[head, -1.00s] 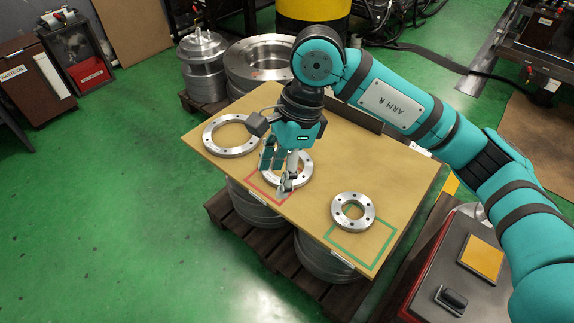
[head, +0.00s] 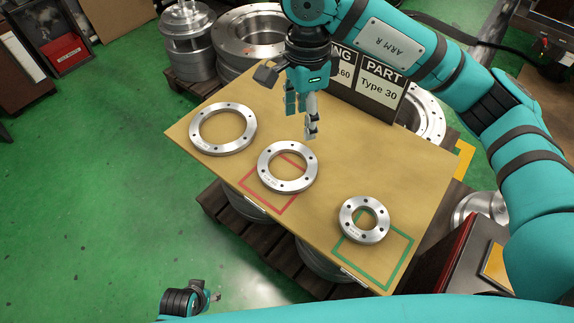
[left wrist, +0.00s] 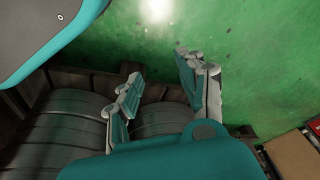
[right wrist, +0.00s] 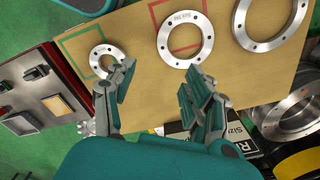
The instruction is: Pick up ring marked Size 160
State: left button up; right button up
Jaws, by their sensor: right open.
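Three flat metal rings lie on a tan board (head: 232,170): a large ring (head: 196,136) at left, a middle ring (head: 263,173) partly over a red square outline, and a small ring (head: 352,233) partly over a green outline. Their engraved marks are too small to read surely. My right gripper (head: 301,118) is open and empty, above the board behind the middle ring. In the right wrist view its fingers (right wrist: 160,82) are apart, with the middle ring (right wrist: 165,44) beyond them. My left gripper (head: 207,297) is low at the front left, off the board; its fingers (left wrist: 160,80) are apart and empty.
A sign (head: 376,88) at the board's back edge reads "160" and "Type 30", partly hidden by my right arm. Larger metal flanges (head: 250,37) stand behind on a pallet. A red-sided box (head: 470,250) stands at right. Green floor at left is clear.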

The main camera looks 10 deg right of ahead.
notch_tip(320, 180, down, 4)
jog(key=b, duration=0.4)
pick_arm(q)
notch_tip(320, 180, up, 17)
jog(key=w+t+b, duration=0.2)
jog(key=b, duration=0.1)
pick_arm(e)
jog(key=b, duration=0.2)
send_over(299, 183)
jog(key=s, duration=0.1)
notch_tip(299, 183, down, 15)
jog(key=shift+a+r, duration=0.1)
jog(key=shift+a, duration=0.05)
jog(key=f, duration=0.1)
jog(key=f+b, duration=0.1)
jog(key=f, duration=0.3)
jog(key=shift+w+f, duration=0.25)
jog(key=shift+w, duration=0.1)
pick_arm(q)
jog(key=w+d+r+t+h, duration=0.1)
jog(key=w+d+r+t, duration=0.1)
jog(key=w+r+t, duration=0.3)
jog(key=w+d+r+t+h, duration=0.2)
jog(key=w+d+r+t, duration=0.1)
jog(key=w+r+t, duration=0.3)
jog(key=shift+w+d+r, duration=0.3)
jog(key=shift+w+r, duration=0.3)
jog(key=shift+w, duration=0.45)
pick_arm(e)
grip_shut()
